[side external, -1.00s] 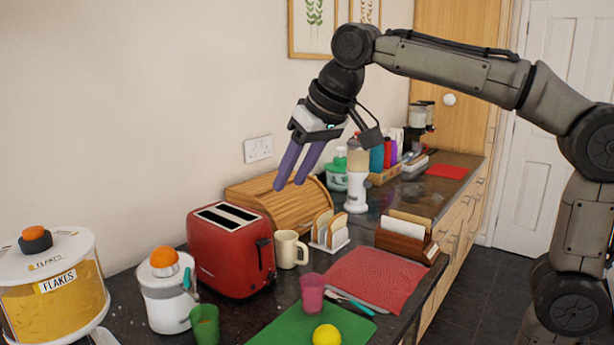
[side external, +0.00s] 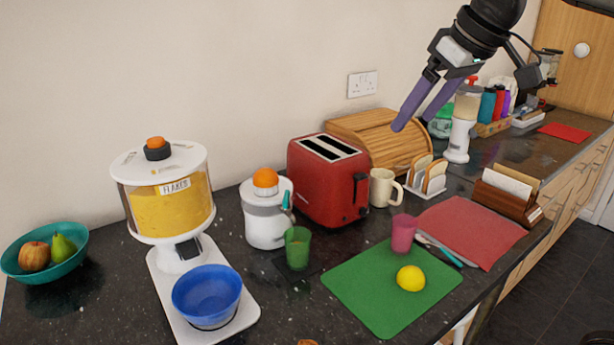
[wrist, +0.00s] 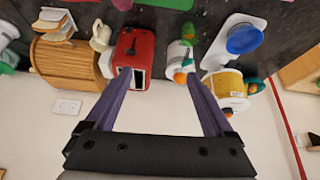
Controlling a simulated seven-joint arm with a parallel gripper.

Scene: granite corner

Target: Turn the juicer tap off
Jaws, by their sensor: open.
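The juicer (side external: 266,222) is a white machine with an orange half on top, standing on the dark counter left of the red toaster. Its small teal tap lever (side external: 287,200) is on its right front side, above a green cup (side external: 298,247). The juicer also shows in the wrist view (wrist: 178,55), upside down, with the green cup (wrist: 189,33) beyond it. My gripper (side external: 411,125) has purple fingers, is open and empty, and hangs high above the bread bin, well right of the juicer. In the wrist view its fingers (wrist: 160,75) are spread apart.
The red toaster (side external: 329,180) stands close to the juicer's right. The flakes dispenser (side external: 166,205) and blue bowl (side external: 208,296) are to its left. A green mat (side external: 365,300) with a lemon (side external: 410,279) and a pink cup (side external: 403,232) lie in front.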

